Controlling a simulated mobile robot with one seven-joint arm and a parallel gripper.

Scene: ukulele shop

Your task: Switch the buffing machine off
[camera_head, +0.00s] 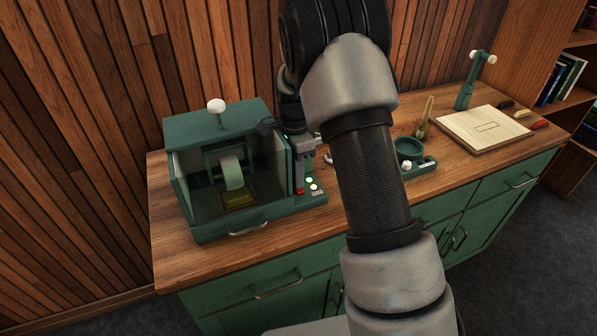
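The buffing machine (231,219) is a green open-fronted cabinet on the left of the wooden counter. A pale buffing wheel (231,172) shows inside it. On its right side is a small control panel (317,197) with a red part (299,190) and small bright lights (310,181). My gripper (300,178) hangs down just above this panel, close to the machine's right wall. Its fingertips are small and dark here, so I cannot tell whether they touch a control. My arm crosses the middle of the view and hides the counter right of the panel.
A white-knobbed lever (216,107) stands up from the cabinet top. To the right of my arm are a green round dish (408,149), a pale board (484,128) and a green stand (466,95). A wood-slat wall is behind the counter (176,246).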

